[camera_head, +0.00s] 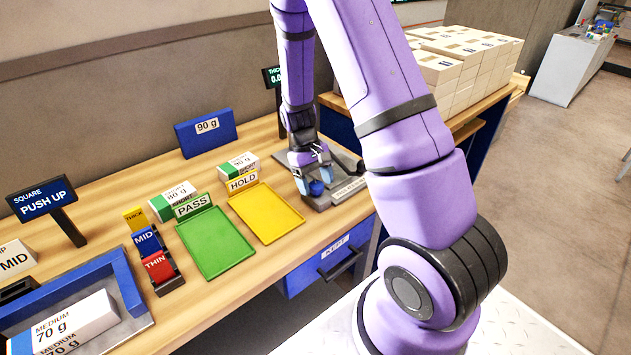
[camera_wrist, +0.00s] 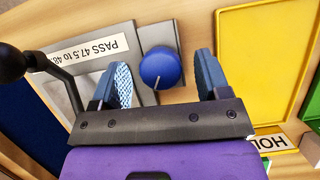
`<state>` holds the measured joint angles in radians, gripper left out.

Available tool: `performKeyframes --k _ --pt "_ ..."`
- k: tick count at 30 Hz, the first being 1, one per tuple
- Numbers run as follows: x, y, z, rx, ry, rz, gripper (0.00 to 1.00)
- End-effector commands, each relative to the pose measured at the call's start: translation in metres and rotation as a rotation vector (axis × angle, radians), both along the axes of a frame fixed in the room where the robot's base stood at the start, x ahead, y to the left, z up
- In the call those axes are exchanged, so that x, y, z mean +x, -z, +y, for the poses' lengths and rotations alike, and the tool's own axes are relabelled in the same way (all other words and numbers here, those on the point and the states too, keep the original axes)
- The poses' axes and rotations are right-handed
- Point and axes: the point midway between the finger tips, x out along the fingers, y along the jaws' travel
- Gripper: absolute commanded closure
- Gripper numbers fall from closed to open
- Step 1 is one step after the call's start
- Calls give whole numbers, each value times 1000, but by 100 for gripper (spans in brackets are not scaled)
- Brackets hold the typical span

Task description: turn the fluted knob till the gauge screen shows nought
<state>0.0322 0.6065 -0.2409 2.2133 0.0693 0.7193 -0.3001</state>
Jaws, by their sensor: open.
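The blue knob (camera_head: 316,188) sits on a grey gauge base (camera_head: 345,190) on the bench. In the wrist view the knob (camera_wrist: 160,68) is round, with a pale pointer line at its lower edge. My gripper (camera_head: 314,178) is down at the knob. In the wrist view my gripper (camera_wrist: 163,62) is open, one finger on each side of the knob, with gaps showing. The gauge screen (camera_head: 273,76) stands behind my arm. It shows "THICK" and a figure starting "0.0"; my arm hides the rest.
A yellow HOLD tray (camera_head: 268,215) lies just left of the gauge, with a green PASS tray (camera_head: 212,245) beyond it. Paper reams (camera_head: 240,163) stand behind the trays. A label plate (camera_wrist: 90,52) reads "PASS 47.5 to 48", cut off. A blue drawer (camera_head: 325,262) is below.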

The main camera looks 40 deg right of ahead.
Motion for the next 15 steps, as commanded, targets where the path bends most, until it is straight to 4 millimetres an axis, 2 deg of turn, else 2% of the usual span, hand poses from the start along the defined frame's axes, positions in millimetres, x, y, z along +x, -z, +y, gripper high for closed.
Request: performKeyframes --k 7,15 --pt "5 -11 0 0 -1 -2 30" --pt "24 -57 0 0 -1 -4 30"
